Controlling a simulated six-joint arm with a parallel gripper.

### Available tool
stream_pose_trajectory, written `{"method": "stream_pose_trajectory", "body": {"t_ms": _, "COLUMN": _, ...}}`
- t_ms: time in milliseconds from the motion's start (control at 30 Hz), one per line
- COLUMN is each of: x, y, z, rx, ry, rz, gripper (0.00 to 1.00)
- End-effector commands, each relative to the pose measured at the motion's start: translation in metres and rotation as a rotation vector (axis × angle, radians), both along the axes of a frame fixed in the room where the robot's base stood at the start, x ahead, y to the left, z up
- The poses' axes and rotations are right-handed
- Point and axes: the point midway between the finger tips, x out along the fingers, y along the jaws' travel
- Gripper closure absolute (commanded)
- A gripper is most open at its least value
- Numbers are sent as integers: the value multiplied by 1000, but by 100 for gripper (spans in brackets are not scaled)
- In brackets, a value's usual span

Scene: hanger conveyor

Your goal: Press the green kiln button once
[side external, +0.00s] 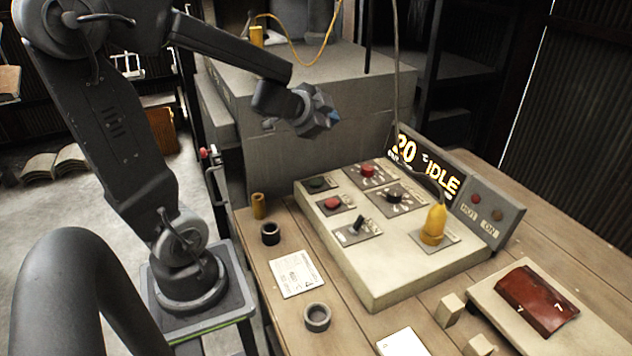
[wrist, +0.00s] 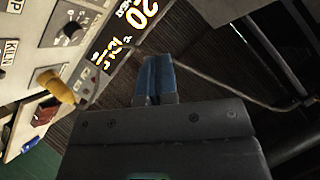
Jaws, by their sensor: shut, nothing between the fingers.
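The green button (side external: 318,183) sits at the back left corner of the beige control panel (side external: 375,284), on a small dark plate. My gripper (side external: 332,118) is in the air above and behind the panel's back left part, apart from the buttons. Its blue fingers (wrist: 155,78) are closed together and empty in the wrist view. The green button cannot be made out in the wrist view, where only part of the panel (wrist: 30,60) shows at the upper left.
A red button (side external: 332,203), red knob (side external: 367,171), black knob (side external: 394,195), toggle switch (side external: 358,224) and yellow handle (side external: 434,225) stand on the panel. A display (side external: 428,170) reads "20 °C IDLE".

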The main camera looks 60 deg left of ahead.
Motion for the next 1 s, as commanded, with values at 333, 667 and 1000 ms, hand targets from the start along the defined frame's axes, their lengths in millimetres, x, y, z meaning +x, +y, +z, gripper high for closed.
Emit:
{"method": "stream_pose_trajectory", "body": {"t_ms": 333, "x": -9, "y": 28, "z": -49, "rx": -41, "ry": 210, "rz": -226, "gripper": 100}}
{"method": "stream_pose_trajectory", "body": {"t_ms": 667, "x": -14, "y": 32, "z": -57, "rx": -56, "ry": 259, "rz": -263, "gripper": 100}}
{"method": "stream_pose_trajectory", "body": {"t_ms": 1000, "x": -14, "y": 32, "z": -64, "rx": -57, "ry": 259, "rz": -263, "gripper": 100}}
